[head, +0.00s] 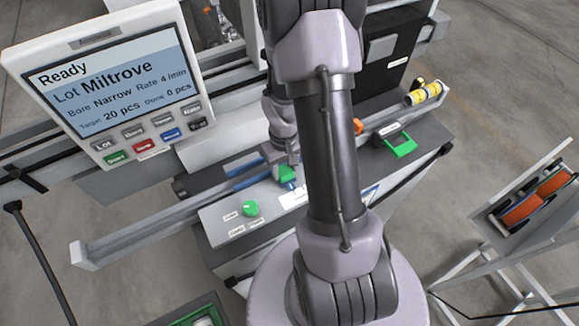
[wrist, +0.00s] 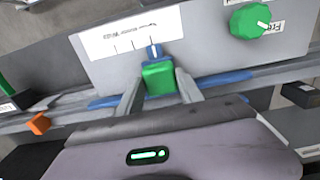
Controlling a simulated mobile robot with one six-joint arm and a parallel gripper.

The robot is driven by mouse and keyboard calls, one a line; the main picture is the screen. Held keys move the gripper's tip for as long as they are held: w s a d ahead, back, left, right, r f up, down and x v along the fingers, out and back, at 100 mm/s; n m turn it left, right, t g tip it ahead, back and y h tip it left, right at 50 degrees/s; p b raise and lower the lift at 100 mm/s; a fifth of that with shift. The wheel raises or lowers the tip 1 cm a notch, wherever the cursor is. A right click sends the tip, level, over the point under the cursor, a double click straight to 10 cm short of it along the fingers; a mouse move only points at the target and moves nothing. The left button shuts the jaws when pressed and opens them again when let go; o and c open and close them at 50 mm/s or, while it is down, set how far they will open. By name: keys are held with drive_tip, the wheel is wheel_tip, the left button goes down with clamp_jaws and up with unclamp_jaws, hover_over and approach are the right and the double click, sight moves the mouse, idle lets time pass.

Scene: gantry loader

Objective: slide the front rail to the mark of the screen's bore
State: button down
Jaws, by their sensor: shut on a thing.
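The screen (head: 115,75) at the left of the head view reads Ready, Lot Miltrove, Bore Narrow. The front rail's green grip block (wrist: 158,78) has a blue pointer (wrist: 154,52) at its edge. My gripper (wrist: 159,86) is shut on this block, one finger on each side; the gripper (head: 284,160) is partly hidden behind my arm in the head view. A white scale label (wrist: 130,37) with several thin marks lies beside the pointer. The pointer is near the rightmost mark in the wrist view. The mark names are too small to read. Blue rail (wrist: 222,78) shows beside the block.
A green knob (head: 250,209) sits on the grey panel near the block, and shows in the wrist view (wrist: 250,20). A green part (head: 402,147) and a yellow-banded roll (head: 425,93) are at the right. A rack with orange rolls (head: 522,211) stands far right.

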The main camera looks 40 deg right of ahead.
sight(285, 170)
drive_tip(key=c, duration=0.8)
unclamp_jaws()
drive_tip(key=shift+d, duration=0.15)
drive_tip(key=shift+o, duration=0.2)
drive_tip(key=shift+r, duration=0.1)
wheel_tip(285, 170, up, 17)
drive_tip(key=shift+r+p, duration=0.15)
drive_tip(key=shift+p, duration=0.25)
